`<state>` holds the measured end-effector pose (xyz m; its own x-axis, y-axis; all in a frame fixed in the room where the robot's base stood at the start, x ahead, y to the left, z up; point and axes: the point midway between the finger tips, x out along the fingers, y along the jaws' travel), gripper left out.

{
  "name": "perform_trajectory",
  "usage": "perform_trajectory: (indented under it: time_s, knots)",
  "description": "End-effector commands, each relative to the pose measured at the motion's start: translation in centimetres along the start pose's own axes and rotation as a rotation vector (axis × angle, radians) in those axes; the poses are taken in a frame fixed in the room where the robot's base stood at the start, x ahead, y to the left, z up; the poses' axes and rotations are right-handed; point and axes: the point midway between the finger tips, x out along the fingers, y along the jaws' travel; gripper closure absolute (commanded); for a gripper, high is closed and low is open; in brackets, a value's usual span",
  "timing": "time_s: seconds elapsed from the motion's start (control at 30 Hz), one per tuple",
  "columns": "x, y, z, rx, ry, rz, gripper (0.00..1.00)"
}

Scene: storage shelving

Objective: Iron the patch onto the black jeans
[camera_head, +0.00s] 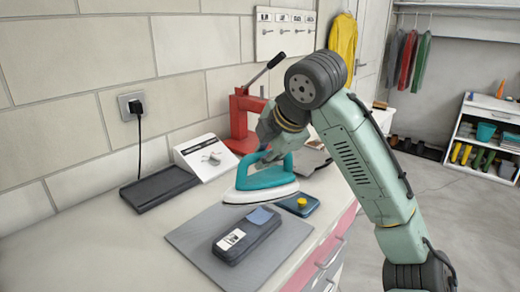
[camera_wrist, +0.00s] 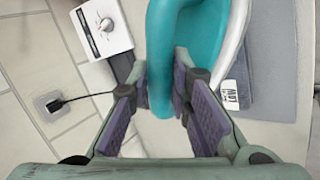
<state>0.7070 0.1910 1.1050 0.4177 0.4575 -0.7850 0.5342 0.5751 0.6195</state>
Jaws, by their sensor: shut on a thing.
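My gripper (camera_head: 270,155) is shut on the teal handle of an iron (camera_head: 265,180). The handle also shows between my fingers in the wrist view (camera_wrist: 160,85). The iron has a white base and hangs about level, behind the jeans and apart from them. The folded black jeans (camera_head: 238,251) lie on a grey mat (camera_head: 195,236) on the counter. A small blue patch (camera_head: 259,216) lies on the far end of the jeans, and a white label (camera_head: 230,239) is on their near left part. In the wrist view, the iron hides much of the mat.
Behind are a black tray (camera_head: 158,188), a white dial box (camera_head: 205,157) and a red press (camera_head: 243,115). A black plug (camera_head: 136,106) is in the wall. The left counter is clear.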

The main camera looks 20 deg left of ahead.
Motion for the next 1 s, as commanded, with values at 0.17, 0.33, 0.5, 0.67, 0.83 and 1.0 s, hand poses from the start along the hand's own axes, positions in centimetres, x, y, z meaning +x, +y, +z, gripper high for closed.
perform_trajectory:
  time_s: [0.17,0.33,0.5,0.67,0.83,1.0]
  knots:
    - [0.5,-0.4,0.0,0.000,0.000,0.003,1.00]
    - [1.6,-1.3,0.0,0.000,0.000,0.003,1.00]
    - [3.0,-2.4,0.0,0.000,0.000,0.003,1.00]
    - [4.1,-3.2,0.0,0.000,0.000,0.003,1.00]
    - [4.6,-3.6,0.0,0.000,0.000,0.003,1.00]
    - [4.6,-3.6,0.0,0.000,0.000,0.003,1.00]
